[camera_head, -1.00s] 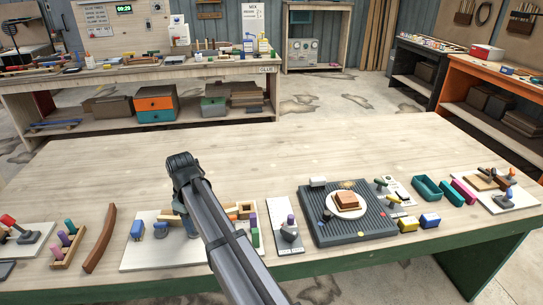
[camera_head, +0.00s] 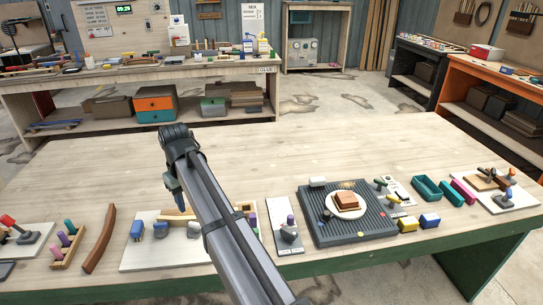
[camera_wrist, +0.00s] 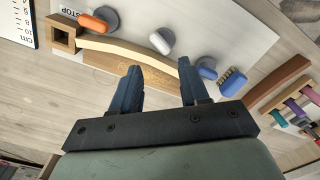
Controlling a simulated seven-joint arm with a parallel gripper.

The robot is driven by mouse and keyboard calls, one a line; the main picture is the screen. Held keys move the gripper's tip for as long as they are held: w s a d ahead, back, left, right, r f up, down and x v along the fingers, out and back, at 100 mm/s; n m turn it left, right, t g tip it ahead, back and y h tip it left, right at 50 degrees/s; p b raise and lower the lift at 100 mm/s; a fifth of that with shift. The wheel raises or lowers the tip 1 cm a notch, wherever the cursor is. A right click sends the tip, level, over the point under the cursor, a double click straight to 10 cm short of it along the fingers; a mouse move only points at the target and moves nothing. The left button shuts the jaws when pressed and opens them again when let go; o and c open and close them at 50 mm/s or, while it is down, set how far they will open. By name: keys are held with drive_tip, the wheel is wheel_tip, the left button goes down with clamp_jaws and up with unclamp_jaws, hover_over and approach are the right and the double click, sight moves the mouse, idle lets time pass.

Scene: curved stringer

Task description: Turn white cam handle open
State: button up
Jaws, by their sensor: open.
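The white cam handle (camera_wrist: 162,41) sits on a round grey base on the white board (camera_wrist: 238,27) in the wrist view. The orange handle (camera_wrist: 93,23) is to its left and the blue handle (camera_wrist: 206,67) to its right. A pale curved strip (camera_wrist: 115,46) runs beside the handles towards a square wooden block (camera_wrist: 62,34). My gripper (camera_wrist: 158,76) is open and empty. Its two dark blue fingers straddle the white handle's direction, apart from it in the picture. In the head view my arm hides part of the board (camera_head: 150,258).
A blue ribbed block (camera_wrist: 231,81) is close to the right finger. A brown curved wooden piece (camera_head: 100,239) and a rack of colored pegs (camera_head: 66,248) are left of the board. A grey ribbed mat (camera_head: 380,230) lies to the right. The rear tabletop is clear.

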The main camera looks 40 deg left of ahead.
wheel_tip(320, 180, up, 6)
drive_tip(key=w+d+m+t, duration=0.1)
drive_tip(key=w+d+m, duration=0.3)
drive_tip(key=w, duration=0.8)
drive_tip(key=w+d+m+t+y, duration=0.1)
drive_tip(key=w+d+m, duration=0.3)
drive_tip(key=w+d, duration=0.3)
drive_tip(key=w, duration=0.5)
drive_tip(key=shift+w+d, duration=0.15)
drive_tip(key=shift+w, duration=0.05)
